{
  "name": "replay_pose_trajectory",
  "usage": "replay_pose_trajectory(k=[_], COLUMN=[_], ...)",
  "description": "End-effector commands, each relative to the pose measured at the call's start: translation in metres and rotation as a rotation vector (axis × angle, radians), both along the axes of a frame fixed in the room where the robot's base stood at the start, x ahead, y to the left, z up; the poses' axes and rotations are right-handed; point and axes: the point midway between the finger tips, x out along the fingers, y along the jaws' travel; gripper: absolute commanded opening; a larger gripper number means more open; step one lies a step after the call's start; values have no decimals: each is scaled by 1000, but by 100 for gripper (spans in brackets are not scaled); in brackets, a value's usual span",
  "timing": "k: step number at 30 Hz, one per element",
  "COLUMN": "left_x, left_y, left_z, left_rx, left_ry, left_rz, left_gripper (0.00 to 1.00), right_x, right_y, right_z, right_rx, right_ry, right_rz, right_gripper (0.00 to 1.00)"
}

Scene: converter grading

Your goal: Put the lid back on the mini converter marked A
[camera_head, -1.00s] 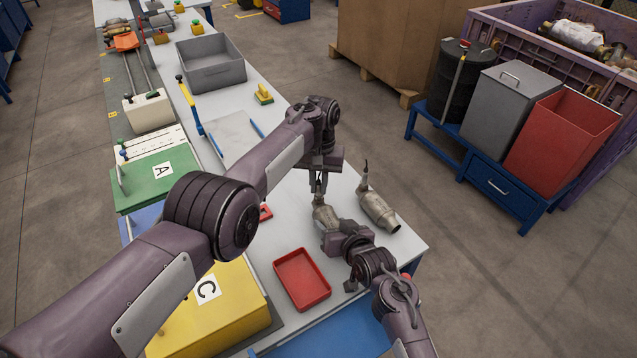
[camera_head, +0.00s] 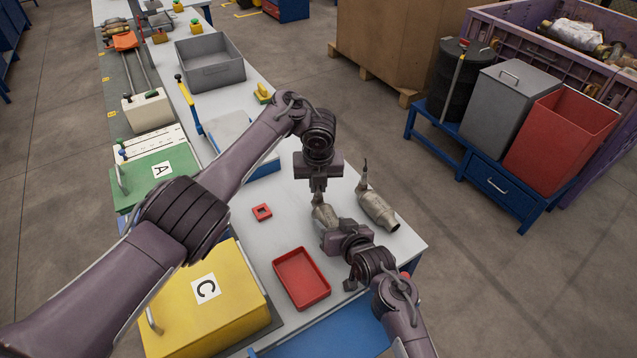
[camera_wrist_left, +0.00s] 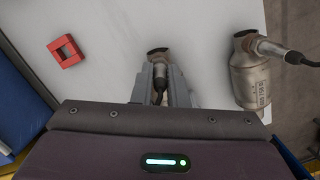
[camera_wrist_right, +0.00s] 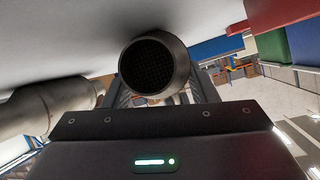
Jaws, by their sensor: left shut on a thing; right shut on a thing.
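A green box with a white label A (camera_head: 162,170) stands at the left of the head view, its green top in place; my left arm hides part of its near side. A small metal converter (camera_head: 322,212) lies on the white table between my grippers. My left gripper (camera_head: 319,196) points down over it, shut on a slim sensor (camera_wrist_left: 160,84) at the converter, largely hidden by the fingers. My right gripper (camera_head: 330,226) is shut on the converter's near end, whose round dark honeycomb opening (camera_wrist_right: 154,66) faces the right wrist camera. No loose lid marked A is visible.
A second converter (camera_head: 377,207) with a cabled sensor lies to the right. A red tray (camera_head: 302,279), a small red square ring (camera_head: 262,212) and a yellow box marked C (camera_head: 205,312) are nearby. A grey bin (camera_head: 210,66) stands farther back.

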Motion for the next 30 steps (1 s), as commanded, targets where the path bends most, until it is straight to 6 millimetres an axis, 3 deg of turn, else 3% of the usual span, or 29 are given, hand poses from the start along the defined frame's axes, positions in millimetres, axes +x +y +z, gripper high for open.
replay_pose_trajectory(k=[6, 13, 19, 28, 29, 30], left_x=[-2, -2, -2, -2, -2, -2], left_y=[4, 2, 2, 2, 2, 2], left_z=[-3, -3, -3, -3, -3, -3], left_rx=[8, 4, 4, 4, 4, 4], left_ry=[10, 11, 8, 8, 8, 8], left_rz=[-564, -981, -1127, -1137, -1137, -1137], left_gripper=[0, 0, 0, 0, 16, 21], right_x=[-1, -1, -1, -1, -1, -1], right_y=[-5, -5, -5, -5, -5, -5], right_z=[-7, -7, -7, -7, -7, -7], right_rx=[-5, -5, -5, -5, -5, -5], right_ry=[14, 14, 14, 14, 14, 14], right_rz=[-12, -12, -12, -11, -11, -11], right_gripper=[0, 0, 0, 0, 0, 0])
